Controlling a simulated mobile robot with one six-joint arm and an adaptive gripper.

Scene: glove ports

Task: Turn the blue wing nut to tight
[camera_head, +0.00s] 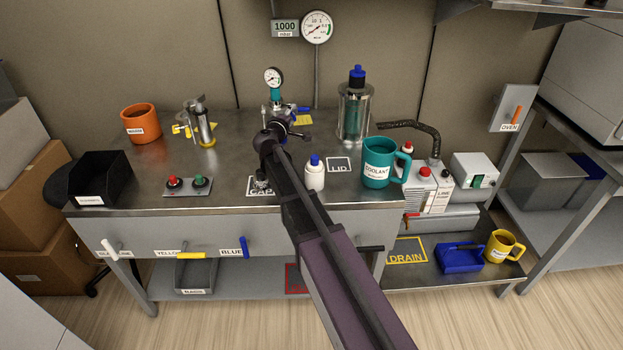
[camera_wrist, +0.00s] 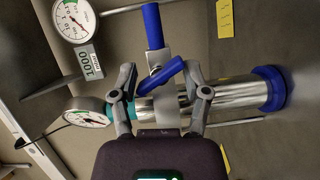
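The blue vessel in the middle of the bench has a metal body (camera_wrist: 235,96), a teal top and a blue base (camera_wrist: 271,88). In the wrist view, a slanted blue bar (camera_wrist: 161,77), seemingly the blue wing nut, lies between my fingers. A second blue bar (camera_wrist: 153,25) stands out above it, by a small metal piece; I cannot tell whether both are one part. In the head view, blue shows beside the vessel (camera_head: 303,110). My gripper (camera_wrist: 159,73) is open around the slanted bar. The bar's upper end is close to the right finger; contact is unclear.
A gauge (camera_wrist: 85,112) sits beside my left finger. In the head view, a vessel with yellow parts (camera_head: 204,127) stands left, a clear jar (camera_head: 354,112) right. A white bottle (camera_head: 315,173) and teal coolant mug (camera_head: 377,163) stand near my arm.

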